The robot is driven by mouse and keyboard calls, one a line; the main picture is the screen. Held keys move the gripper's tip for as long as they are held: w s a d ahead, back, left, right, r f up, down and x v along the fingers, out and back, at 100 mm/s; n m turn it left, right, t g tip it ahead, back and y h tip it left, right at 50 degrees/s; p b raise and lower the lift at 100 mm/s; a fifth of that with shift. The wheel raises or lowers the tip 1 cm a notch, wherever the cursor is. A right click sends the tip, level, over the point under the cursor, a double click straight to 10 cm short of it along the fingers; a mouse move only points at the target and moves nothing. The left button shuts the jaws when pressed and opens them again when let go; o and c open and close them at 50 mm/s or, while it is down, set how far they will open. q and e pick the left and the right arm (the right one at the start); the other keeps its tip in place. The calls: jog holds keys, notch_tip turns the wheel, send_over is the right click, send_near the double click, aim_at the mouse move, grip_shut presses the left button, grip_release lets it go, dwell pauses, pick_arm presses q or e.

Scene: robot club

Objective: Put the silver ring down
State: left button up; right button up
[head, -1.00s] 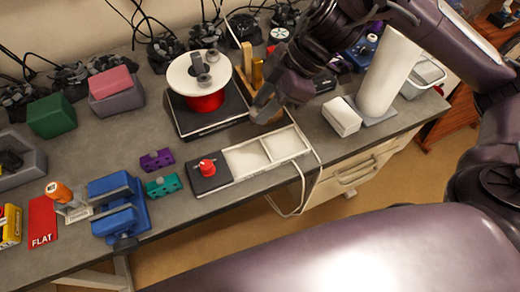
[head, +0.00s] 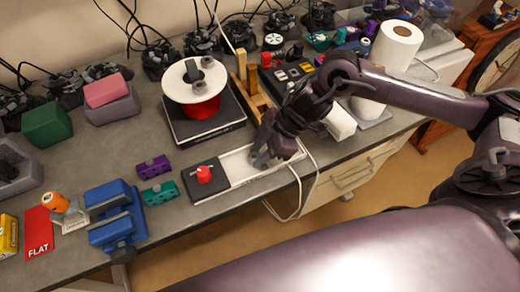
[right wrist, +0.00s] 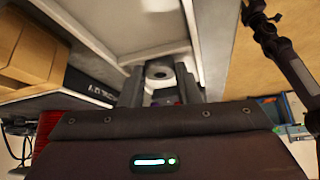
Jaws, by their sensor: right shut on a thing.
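My right gripper (head: 262,158) is over the right part of the white two-section tray (head: 236,166), beside the red-knobbed dark block. In the right wrist view, the silver ring (right wrist: 160,71) is between the two fingers, and my right gripper (right wrist: 160,88) is shut on it. The tray's white floor and divider (right wrist: 190,25) lie beyond the ring. I cannot tell whether the ring touches the tray. In the head view the gripper hides the ring. My left gripper is not in view.
A red spool with a white top (head: 172,88) stands on a dark scale behind the tray, with grey pieces on top. Wooden blocks (head: 252,78) stand behind the gripper. A red knob (head: 203,174) sits at the tray's left. Purple and teal blocks (head: 160,192) lie further left.

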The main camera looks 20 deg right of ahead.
jog(key=shift+f, duration=0.1)
jog(key=o, duration=0.7)
jog(key=b+v, duration=0.1)
jog(key=v, duration=1.1)
jog(key=shift+s, duration=0.1)
